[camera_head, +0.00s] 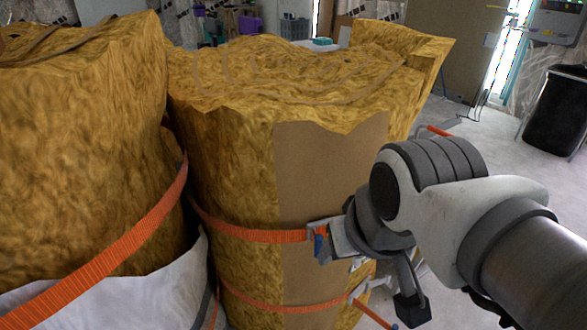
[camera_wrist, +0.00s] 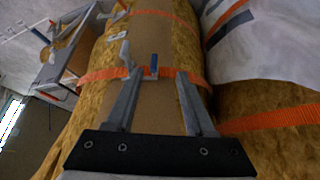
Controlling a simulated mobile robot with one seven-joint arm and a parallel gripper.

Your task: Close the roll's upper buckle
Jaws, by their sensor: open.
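The insulation roll (camera_head: 240,150) is yellow-brown with a brown paper facing, and stands upright in the middle of the head view. An orange upper strap (camera_head: 250,235) runs around it. The upper buckle (camera_head: 319,243), with a blue part, sits on this strap, partly hidden by my gripper (camera_head: 335,238). In the wrist view, the blue tab (camera_wrist: 154,65) of the buckle stands up from the strap between and just beyond the fingertips of my open gripper (camera_wrist: 159,76). A grey hooked piece (camera_wrist: 126,55) rises beside the left finger. I cannot tell whether the fingers touch the buckle.
A lower orange strap (camera_head: 265,303) with its own buckle (camera_head: 355,294) circles the roll below. Another large roll (camera_head: 80,130) with an orange strap and white wrapping (camera_head: 150,295) stands close at left. A black bin (camera_head: 555,110) stands at right, with open floor before it.

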